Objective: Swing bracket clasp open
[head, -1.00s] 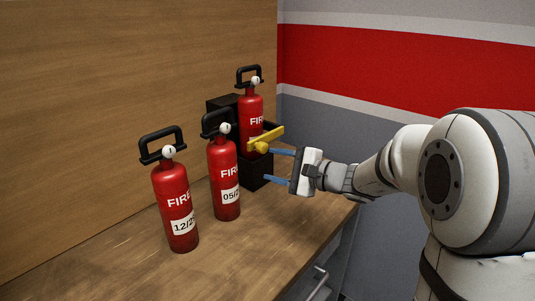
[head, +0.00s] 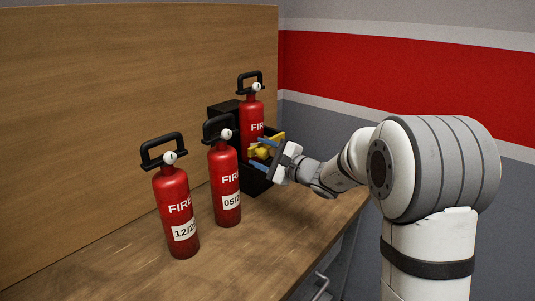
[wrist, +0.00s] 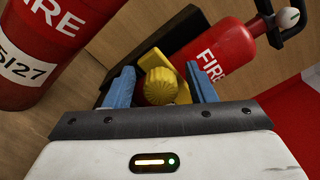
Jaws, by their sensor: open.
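The black bracket (head: 222,117) stands on the bench against the wood panel and holds a red extinguisher (head: 252,112). The yellow clasp (head: 278,139) lies across the front of that extinguisher. Its ribbed yellow knob (wrist: 160,87) shows in the wrist view. My gripper (head: 262,154) is at the clasp with its blue fingers open. In the wrist view the fingers (wrist: 160,82) lie on either side of the knob. I cannot tell whether they touch it. The fingers hide part of the clasp in the head view.
Two more red extinguishers stand free on the bench: one labelled 05/27 (head: 224,180) just left of the bracket, and one labelled 12/2-something (head: 177,210) farther left and nearer. The bench's front (head: 130,275) is clear. The red-striped wall (head: 400,75) is at right.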

